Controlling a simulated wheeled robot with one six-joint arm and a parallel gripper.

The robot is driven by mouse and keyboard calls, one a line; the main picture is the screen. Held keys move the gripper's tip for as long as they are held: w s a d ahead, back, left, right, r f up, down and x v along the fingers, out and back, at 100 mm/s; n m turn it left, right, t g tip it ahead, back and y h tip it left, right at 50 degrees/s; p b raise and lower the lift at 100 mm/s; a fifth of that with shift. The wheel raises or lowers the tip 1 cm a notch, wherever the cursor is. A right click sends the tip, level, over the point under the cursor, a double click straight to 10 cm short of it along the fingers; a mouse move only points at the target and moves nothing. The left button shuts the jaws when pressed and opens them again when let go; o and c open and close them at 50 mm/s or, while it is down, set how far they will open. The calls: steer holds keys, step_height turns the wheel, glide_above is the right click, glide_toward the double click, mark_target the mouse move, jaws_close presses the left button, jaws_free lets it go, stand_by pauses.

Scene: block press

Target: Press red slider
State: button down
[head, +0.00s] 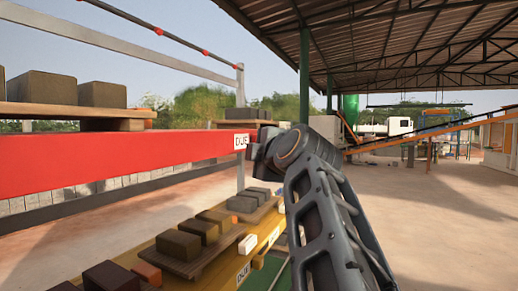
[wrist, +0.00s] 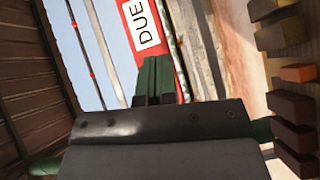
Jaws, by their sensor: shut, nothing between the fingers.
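The red slider appears as a long red bar (head: 120,166) running across the left of the head view, with a white lettered label (head: 241,141) at its right end. In the wrist view the red bar (wrist: 183,82) runs down from the top, its label (wrist: 146,24) reading "DUE". My gripper (wrist: 154,82) is shut and empty, its green and black fingers overlapping the bar just below the label. I cannot tell whether they touch it. In the head view my wrist is at the bar's right end and the fingertips are hard to make out.
Below the red bar, a yellow beam (head: 262,252) runs beside boards bearing several brown blocks (head: 198,230). Larger blocks (head: 102,94) sit on planks above the bar. A grey rail (head: 150,68) passes behind. Open dirt floor (head: 440,220) lies to the right under a roof.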

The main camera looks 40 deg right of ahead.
steer(key=r, duration=0.1)
steer(key=r+n, duration=0.1)
steer(key=s+d+r, duration=0.1)
steer(key=shift+s+t+h, duration=0.1)
steer(key=shift+t+h, duration=0.3)
steer(key=p, duration=0.5)
glide_toward(254, 137)
steer(key=w, duration=0.1)
steer(key=w+a, duration=0.1)
steer(key=w, duration=0.2)
steer(key=shift+w+a+r, duration=0.1)
steer(key=shift+a, duration=0.15)
steer(key=shift+w+d+p, duration=0.3)
steer(key=shift+w+d, duration=0.1)
steer(key=shift+d, duration=0.4)
steer(key=shift+w+d+p, duration=0.25)
steer(key=shift+w+d, duration=0.2)
steer(key=shift+d, duration=0.4)
steer(key=shift+d+f, duration=0.1)
steer(key=shift+f, duration=0.1)
